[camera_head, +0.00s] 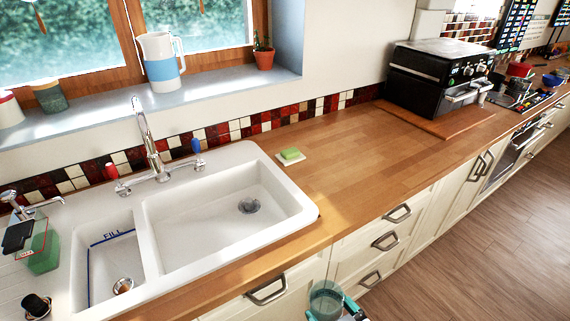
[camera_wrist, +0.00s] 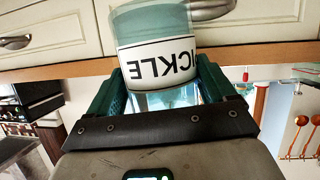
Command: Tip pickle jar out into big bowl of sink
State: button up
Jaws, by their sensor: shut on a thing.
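The pickle jar (camera_wrist: 155,55) is a clear, bluish jar with a white label, and its lettering reads upside down in the wrist view. My gripper (camera_wrist: 165,88) is shut on it, with teal fingers on either side. In the head view the jar (camera_head: 326,298) and gripper (camera_head: 335,310) show at the bottom edge, in front of the drawers and below the counter edge. The jar's contents are hard to make out. The big bowl of the sink (camera_head: 222,222) is the right, larger basin; it looks empty, with a drain in its floor.
The small left basin (camera_head: 110,262) has a blue "FILL" line. A tall tap (camera_head: 150,145) stands behind the sink. A green sponge (camera_head: 291,155) lies right of the sink. A green bottle (camera_head: 42,250) stands at the far left. The wooden counter (camera_head: 335,165) is mostly clear up to the black oven (camera_head: 437,75).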

jog(key=s+d+f+m+h, duration=0.2)
jog(key=d+f+h, duration=0.1)
jog(key=d, duration=0.1)
jog(key=s+d+f+m+t+h+b, duration=0.1)
jog(key=s+d+f+m+h, duration=0.1)
jog(key=d, duration=0.3)
jog(key=shift+f+m+h+b, duration=0.3)
jog(key=shift+f+m+h, duration=0.1)
jog(key=shift+f+m, duration=0.1)
